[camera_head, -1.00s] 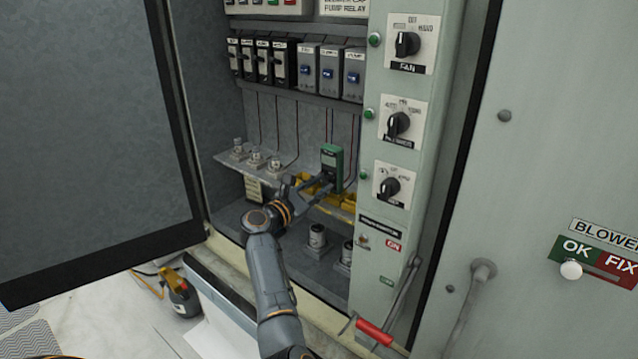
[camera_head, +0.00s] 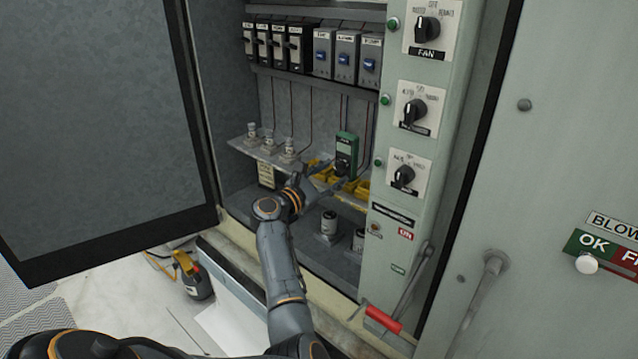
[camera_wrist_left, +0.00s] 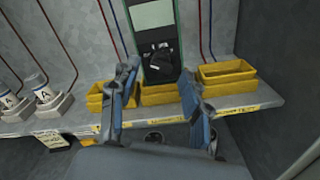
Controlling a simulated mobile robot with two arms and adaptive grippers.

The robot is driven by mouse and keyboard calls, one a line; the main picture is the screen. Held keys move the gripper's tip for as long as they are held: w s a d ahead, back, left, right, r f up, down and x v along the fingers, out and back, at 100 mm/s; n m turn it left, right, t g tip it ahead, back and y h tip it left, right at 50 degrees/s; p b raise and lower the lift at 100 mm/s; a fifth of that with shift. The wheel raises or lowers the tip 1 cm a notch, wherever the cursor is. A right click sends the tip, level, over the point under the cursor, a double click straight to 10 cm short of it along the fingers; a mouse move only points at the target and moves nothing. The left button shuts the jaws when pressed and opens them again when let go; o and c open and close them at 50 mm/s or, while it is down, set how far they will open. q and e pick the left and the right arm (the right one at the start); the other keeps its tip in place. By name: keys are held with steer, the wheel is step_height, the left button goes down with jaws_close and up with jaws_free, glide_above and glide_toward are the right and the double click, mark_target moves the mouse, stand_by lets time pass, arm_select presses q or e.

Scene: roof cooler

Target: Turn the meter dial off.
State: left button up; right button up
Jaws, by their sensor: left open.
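The green meter (camera_head: 346,146) stands on the shelf inside the open cabinet. Its black dial (camera_head: 343,165) is on the lower front face. In the left wrist view the meter (camera_wrist_left: 153,15) has a pale screen above the black dial (camera_wrist_left: 158,57). My left gripper (camera_head: 325,178) is inside the cabinet, just in front of the meter and a little below the dial. In the left wrist view its two fingers (camera_wrist_left: 160,88) are spread apart with nothing between them, and the dial shows in the gap beyond the tips. My right gripper is not in view.
Yellow bins (camera_wrist_left: 225,73) sit on the shelf (camera_wrist_left: 262,98) around the meter's foot. White insulators (camera_head: 270,143) stand to the left. A switch panel (camera_head: 395,215) with several rotary knobs borders the right. The open cabinet door (camera_head: 95,120) is at the left. A red-handled lever (camera_head: 383,319) is low right.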

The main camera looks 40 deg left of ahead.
arm_select(q)
steer(key=s, duration=1.1)
steer(key=shift+a, duration=0.4)
steer(key=shift+s, duration=0.1)
